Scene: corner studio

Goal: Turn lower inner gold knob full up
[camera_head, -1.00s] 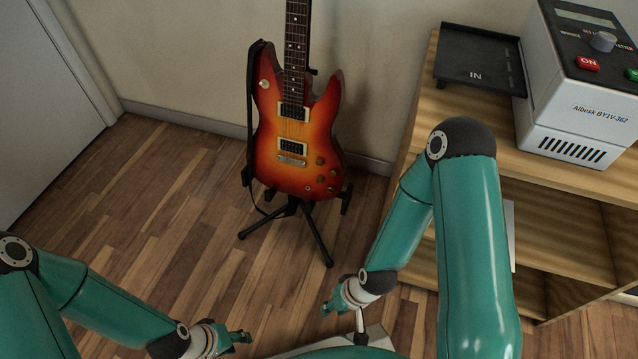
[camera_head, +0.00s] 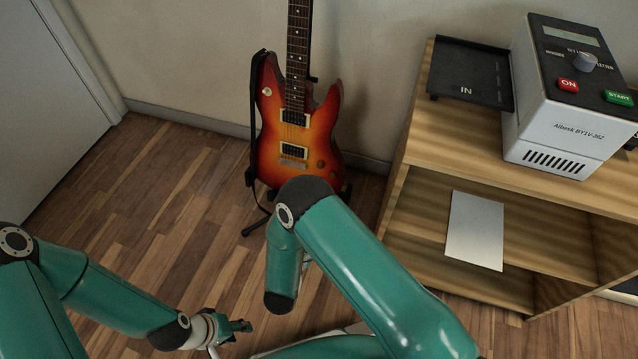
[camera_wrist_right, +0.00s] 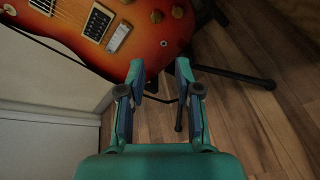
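The electric guitar (camera_head: 322,125) has a red-orange sunburst body and stands upright on a floor stand. A gold knob (camera_head: 320,164) shows low on its body in the head view. My right arm covers the body's bottom edge, so the lower knobs are hidden there. In the right wrist view the guitar (camera_wrist_right: 140,45) fills the top, with gold knobs (camera_wrist_right: 157,16) near the upper middle. My right gripper (camera_wrist_right: 161,72) is open and empty, its fingertips near the body's lower edge, apart from the knobs. My left gripper (camera_head: 240,327) is low over the floor, too small to read.
A wooden shelf unit (camera_head: 470,135) stands at the right, with a black tray (camera_head: 470,75) and a grey device (camera_head: 565,125) on top. A white sheet (camera_head: 475,230) lies on its middle shelf. Stand legs (camera_wrist_right: 235,74) spread below the guitar. Floor at left is clear.

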